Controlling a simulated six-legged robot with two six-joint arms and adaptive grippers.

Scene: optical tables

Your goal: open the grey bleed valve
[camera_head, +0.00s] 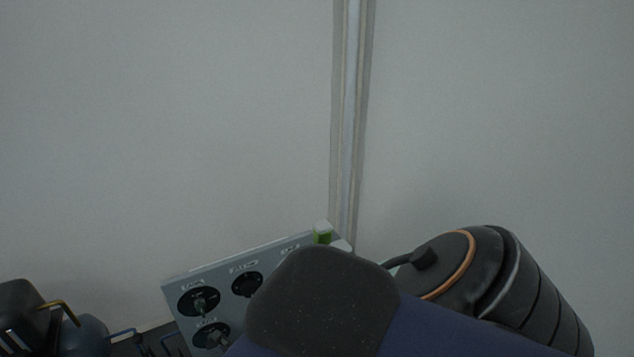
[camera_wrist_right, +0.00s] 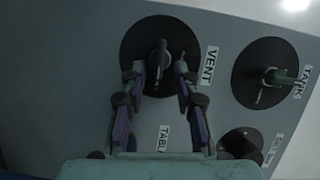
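The grey sloped valve panel (camera_head: 222,278) stands low in the head view. It also fills most of the right wrist view (camera_wrist_right: 75,60). A grey valve handle (camera_wrist_right: 161,52) sits on a round black dial beside a label reading VENT; I read no BLEED label. The same grey handle appears to be the lower one in the head view (camera_head: 212,338). My right gripper (camera_wrist_right: 160,72) is open, its fingertips on either side of the handle with visible gaps. In the head view, my dark arm link hides that gripper and part of the panel. My left gripper is not in view.
A green-handled valve (camera_wrist_right: 280,77) labelled TANK is right of the grey one. Another black dial (camera_wrist_right: 240,143) lies lower right. A TABLE label is partly covered by my gripper. A dark ribbed cylinder (camera_head: 505,285) stands right of the panel in the head view, with walls behind.

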